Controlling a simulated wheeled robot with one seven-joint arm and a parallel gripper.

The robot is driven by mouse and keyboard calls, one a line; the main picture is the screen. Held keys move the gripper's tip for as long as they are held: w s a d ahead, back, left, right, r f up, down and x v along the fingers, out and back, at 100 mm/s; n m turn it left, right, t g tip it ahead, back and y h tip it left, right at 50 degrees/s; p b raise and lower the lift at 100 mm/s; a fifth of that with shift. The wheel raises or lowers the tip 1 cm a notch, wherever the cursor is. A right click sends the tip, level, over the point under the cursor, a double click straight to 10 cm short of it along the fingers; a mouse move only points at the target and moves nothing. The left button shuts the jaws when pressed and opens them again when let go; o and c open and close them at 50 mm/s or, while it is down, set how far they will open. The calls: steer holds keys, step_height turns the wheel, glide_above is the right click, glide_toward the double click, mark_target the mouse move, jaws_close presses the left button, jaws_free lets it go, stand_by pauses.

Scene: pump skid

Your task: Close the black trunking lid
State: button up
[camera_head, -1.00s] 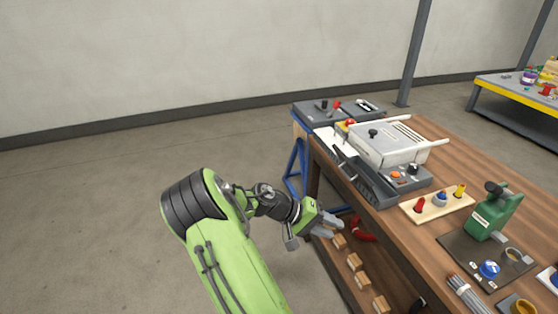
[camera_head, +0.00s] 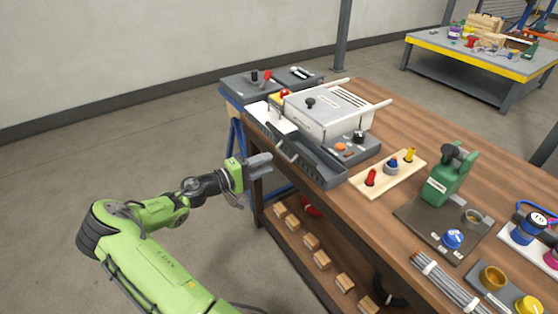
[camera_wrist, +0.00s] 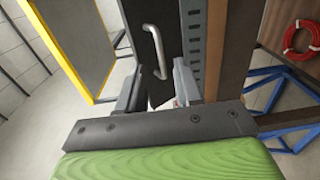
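The black trunking runs along the bench's front edge in the head view, with a slotted dark side (camera_head: 312,160). Its black lid (camera_head: 268,127) carries a silver bar handle (camera_head: 286,151); the lid's angle is hard to tell there. In the wrist view the dark lid panel (camera_wrist: 153,22) with its silver handle (camera_wrist: 155,52) lies just beyond the fingers, beside the slotted grey wall (camera_wrist: 195,45). My gripper (camera_head: 262,161) is just outside the bench's front edge, below and left of the handle. Its fingers (camera_wrist: 158,92) are apart with nothing gripped between them.
A white-lidded box (camera_head: 325,112) stands behind the trunking. A wooden peg holder (camera_head: 388,174) and a green pump (camera_head: 447,178) stand to the right. A lower shelf holds small wooden blocks (camera_head: 311,242) and a red ring (camera_wrist: 301,38). The floor at left is clear.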

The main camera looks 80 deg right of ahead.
steer(key=x, duration=0.6)
steer(key=shift+b, duration=0.45)
jaws_close()
stand_by(0.8)
